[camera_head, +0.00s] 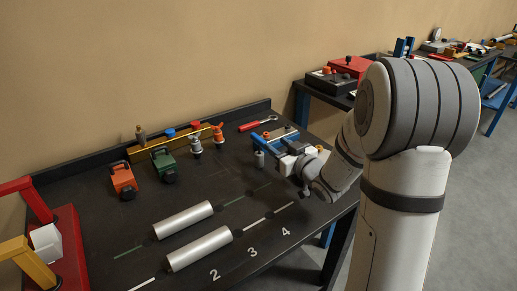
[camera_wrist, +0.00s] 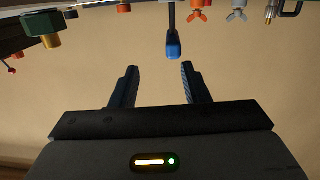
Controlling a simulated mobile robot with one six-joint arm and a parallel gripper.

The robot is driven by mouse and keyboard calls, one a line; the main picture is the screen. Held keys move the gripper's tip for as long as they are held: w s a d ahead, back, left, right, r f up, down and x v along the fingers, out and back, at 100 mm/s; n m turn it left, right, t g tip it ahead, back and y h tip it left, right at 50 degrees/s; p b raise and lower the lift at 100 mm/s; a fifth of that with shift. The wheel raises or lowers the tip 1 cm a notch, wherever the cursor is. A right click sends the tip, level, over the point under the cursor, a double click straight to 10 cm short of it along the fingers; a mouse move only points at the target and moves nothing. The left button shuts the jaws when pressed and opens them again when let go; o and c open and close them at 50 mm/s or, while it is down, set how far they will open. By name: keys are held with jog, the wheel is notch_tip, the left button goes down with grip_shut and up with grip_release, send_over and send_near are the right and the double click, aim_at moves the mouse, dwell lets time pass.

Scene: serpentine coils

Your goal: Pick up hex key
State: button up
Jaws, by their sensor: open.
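I cannot pick out the hex key for certain. In the wrist view a dark rod with a blue end (camera_wrist: 173,46) comes down from the top edge, just beyond the fingertips and nearer the right finger; it may be the hex key. A bent grey rod (camera_wrist: 297,9) shows at the top right corner, partly cut off. My gripper (camera_wrist: 158,68) is open, with two dark fingers apart and nothing between them. In the head view my arm reaches over the bench's right end, beside a blue and white object (camera_head: 280,141); the fingertips are unclear there.
The dark bench (camera_head: 200,195) carries two silver cylinders (camera_head: 183,219), an orange device (camera_head: 123,181), a green device (camera_head: 163,166) and a red-handled tool (camera_head: 252,125). A red and yellow frame (camera_head: 66,245) stands at the left. Bare bench lies between the devices and cylinders.

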aim_at(259, 138)
jog(key=shift+y, duration=0.6)
jog(key=x, duration=0.5)
jog(key=a+x, duration=0.1)
jog(key=x, duration=0.2)
jog(key=shift+s+a+f+p, duration=0.1)
jog(key=shift+s+f+p, duration=0.2)
jog(key=shift+f+p, duration=0.1)
grip_shut()
